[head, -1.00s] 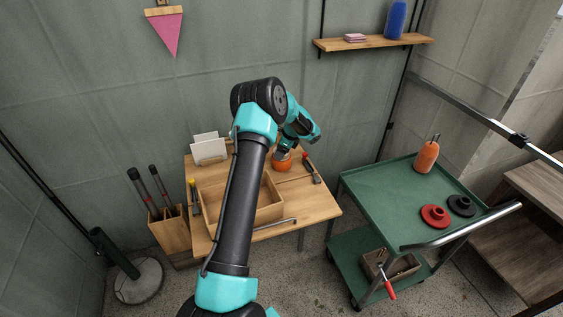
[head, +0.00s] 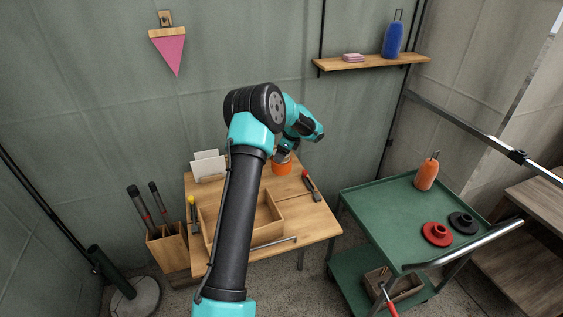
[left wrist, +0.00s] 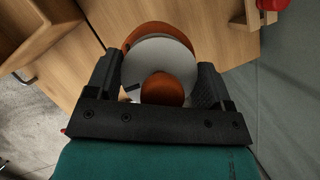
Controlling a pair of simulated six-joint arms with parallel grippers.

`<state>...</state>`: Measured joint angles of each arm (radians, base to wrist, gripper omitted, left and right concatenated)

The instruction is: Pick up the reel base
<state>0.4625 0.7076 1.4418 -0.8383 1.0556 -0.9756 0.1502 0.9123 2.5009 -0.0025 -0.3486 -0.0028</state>
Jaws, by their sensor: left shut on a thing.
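The reel base appears to be the round orange piece (head: 282,167) with a pale grey disc on top, at the back of the wooden table. In the left wrist view the grey disc (left wrist: 150,55) sits between the fingers, with an orange rim behind it and an orange knob in front. My left gripper (head: 284,153) reaches down on it from above. Its two dark fingers (left wrist: 158,80) are shut on the piece from either side. Whether its underside touches the table is hidden. My right gripper is not in view.
The wooden table (head: 313,222) holds an open wooden tray (head: 268,232), a red-tipped tool (head: 311,185) and a card holder (head: 208,166). At right a green cart (head: 386,211) carries an orange bottle-shaped piece (head: 426,174), a red flanged disc (head: 436,235) and a black one (head: 463,222).

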